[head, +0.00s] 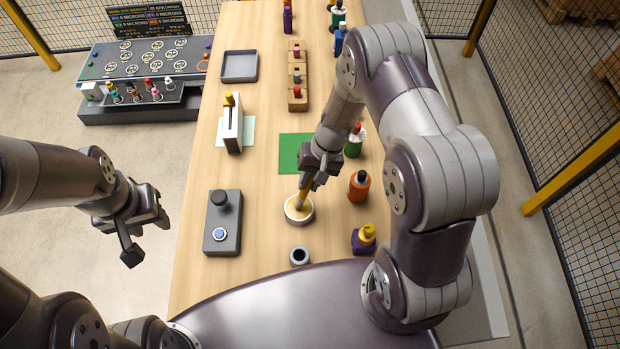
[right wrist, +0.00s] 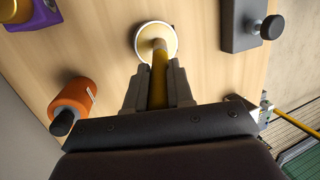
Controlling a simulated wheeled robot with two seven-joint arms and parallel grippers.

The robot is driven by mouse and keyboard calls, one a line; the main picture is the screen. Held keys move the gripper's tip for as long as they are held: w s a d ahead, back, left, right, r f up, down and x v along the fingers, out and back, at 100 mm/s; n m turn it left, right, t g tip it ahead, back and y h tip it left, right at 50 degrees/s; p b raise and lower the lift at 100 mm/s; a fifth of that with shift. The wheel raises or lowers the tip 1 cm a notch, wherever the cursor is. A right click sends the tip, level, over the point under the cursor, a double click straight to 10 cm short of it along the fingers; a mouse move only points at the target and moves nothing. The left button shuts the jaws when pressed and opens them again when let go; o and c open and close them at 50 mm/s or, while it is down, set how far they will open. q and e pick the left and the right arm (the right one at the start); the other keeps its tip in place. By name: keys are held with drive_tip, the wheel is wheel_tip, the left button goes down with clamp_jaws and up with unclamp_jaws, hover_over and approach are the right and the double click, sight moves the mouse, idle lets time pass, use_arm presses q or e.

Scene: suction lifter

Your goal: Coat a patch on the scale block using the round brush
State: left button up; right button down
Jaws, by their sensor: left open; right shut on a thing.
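The round brush (head: 305,191) has a yellow handle. My right gripper (head: 316,181) is shut on it and holds it slightly tilted, its lower end in a shallow round dish (head: 301,222) with cream-coloured contents. The right wrist view shows the brush (right wrist: 158,82) between the fingers, over the dish (right wrist: 137,44); its bristles cannot be made out. A white upright block (head: 232,130) with a dark slot and yellow top stands on a pale green sheet; I cannot tell for sure that it is the scale block. My left gripper (head: 147,238) is open and empty, left of the table.
A green mat (head: 290,155) and a grey tray (head: 240,66) lie farther back.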

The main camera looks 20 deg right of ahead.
drive_tip(key=shift+s+f+b, duration=0.1)
drive_tip(key=shift+f+b, duration=0.4)
idle(1.2)
wheel_tip(320, 180, up, 7)
drive_tip(key=p, duration=0.5)
drive_tip(key=shift+r, duration=0.1)
idle(0.7)
